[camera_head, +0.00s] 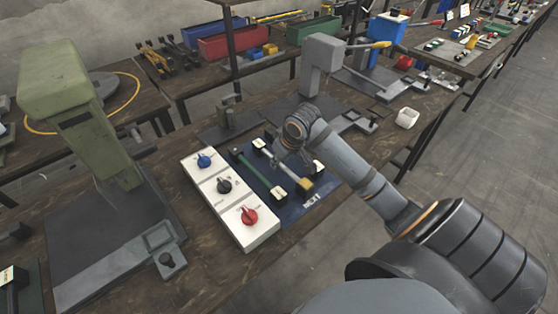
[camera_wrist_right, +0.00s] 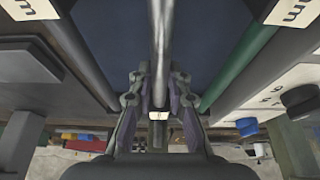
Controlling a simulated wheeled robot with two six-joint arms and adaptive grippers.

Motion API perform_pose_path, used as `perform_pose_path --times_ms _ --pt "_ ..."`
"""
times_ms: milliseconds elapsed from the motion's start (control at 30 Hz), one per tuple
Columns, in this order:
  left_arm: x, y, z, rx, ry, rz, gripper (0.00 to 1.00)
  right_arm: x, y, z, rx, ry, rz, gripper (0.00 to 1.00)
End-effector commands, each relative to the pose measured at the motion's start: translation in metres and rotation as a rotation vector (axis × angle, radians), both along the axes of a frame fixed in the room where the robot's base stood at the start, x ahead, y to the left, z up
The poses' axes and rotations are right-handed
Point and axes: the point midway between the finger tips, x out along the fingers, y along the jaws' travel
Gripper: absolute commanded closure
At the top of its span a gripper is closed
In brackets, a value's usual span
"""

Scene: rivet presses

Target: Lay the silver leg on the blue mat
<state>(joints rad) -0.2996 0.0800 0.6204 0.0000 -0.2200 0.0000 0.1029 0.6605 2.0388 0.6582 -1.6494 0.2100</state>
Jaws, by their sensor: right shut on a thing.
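The silver leg (camera_wrist_right: 161,35) is a slim bright rod, running lengthwise between the fingers of my right gripper (camera_wrist_right: 158,88) in the wrist view. The gripper is shut on it. The blue mat (camera_wrist_right: 120,28) spreads beneath the leg; in the head view the mat (camera_head: 293,211) lies beside the white switch panel. My right gripper (camera_head: 284,153) is over the mat there, partly hidden by its own wrist. Whether the leg touches the mat is unclear. A green leg (camera_wrist_right: 236,68) lies right of the silver one, a dark grey leg (camera_wrist_right: 84,50) left of it. My left gripper is not in view.
The white panel (camera_head: 230,196) with blue, black and red knobs borders the mat on the left. A green press (camera_head: 88,120) stands further left, a grey press (camera_head: 324,58) behind the mat. A white cup (camera_head: 407,118) stands near the table's right edge.

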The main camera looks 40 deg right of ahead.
Motion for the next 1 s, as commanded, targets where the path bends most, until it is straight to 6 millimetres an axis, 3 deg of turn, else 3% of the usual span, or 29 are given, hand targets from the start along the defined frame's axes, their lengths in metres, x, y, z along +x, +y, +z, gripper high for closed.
perform_pose_path --times_ms 33,67,200,567,1000 --pt "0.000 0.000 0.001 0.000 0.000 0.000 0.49 0.000 0.000 -0.001 0.001 0.001 0.000 1.00" --pt "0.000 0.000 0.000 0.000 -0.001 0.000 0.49 0.000 0.000 -0.002 0.001 0.001 0.000 0.80" --pt "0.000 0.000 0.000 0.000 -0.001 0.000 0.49 0.000 0.000 -0.002 0.000 0.001 0.000 0.61" --pt "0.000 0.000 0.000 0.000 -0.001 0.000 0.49 0.000 0.000 0.003 -0.001 0.000 0.000 0.60" --pt "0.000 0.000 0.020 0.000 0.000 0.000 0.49 -0.035 -0.004 0.088 -0.010 0.002 0.002 0.60"
